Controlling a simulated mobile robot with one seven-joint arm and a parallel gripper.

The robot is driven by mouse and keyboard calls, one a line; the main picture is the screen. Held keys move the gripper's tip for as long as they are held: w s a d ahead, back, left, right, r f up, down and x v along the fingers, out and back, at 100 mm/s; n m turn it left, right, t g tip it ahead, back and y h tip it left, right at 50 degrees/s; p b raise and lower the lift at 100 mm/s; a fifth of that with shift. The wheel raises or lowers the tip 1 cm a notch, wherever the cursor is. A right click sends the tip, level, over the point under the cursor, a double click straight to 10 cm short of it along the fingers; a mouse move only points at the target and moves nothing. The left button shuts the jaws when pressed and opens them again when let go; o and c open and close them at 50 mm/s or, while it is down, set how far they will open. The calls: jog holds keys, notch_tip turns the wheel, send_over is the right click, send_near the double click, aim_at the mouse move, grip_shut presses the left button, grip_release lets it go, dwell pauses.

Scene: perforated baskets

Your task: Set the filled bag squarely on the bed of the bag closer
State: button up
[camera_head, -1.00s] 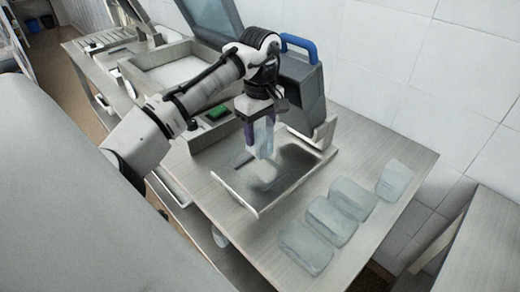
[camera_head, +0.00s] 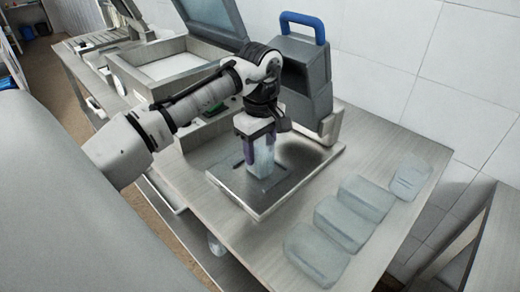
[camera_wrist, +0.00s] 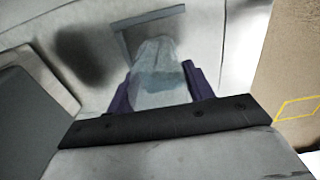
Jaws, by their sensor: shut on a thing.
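My gripper (camera_head: 258,150) points down with its purple fingers shut on the filled bag (camera_head: 263,160). The bag is pale blue, translucent and upright, over the bed of the bag closer (camera_head: 230,192), a flat metal plate. Its lower end appears at or very near the plate; I cannot tell whether it touches. In the wrist view the bag (camera_wrist: 160,75) sits between the two purple fingers, with a grey bar-like mark on the bed beyond it. The closer's dark grey body with a blue handle (camera_head: 303,24) stands behind the bed.
Several similar pale bags (camera_head: 355,198) lie in a row on the table (camera_head: 250,240), right of the bed. An open-lidded machine with a tray (camera_head: 170,66) stands behind my arm. A tiled wall bounds the right side.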

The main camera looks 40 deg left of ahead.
jog(key=o, duration=1)
jog(key=shift+o, duration=0.2)
notch_tip(320, 180, up, 12)
jog(key=shift+r+b, duration=0.1)
jog(key=shift+b, duration=0.6)
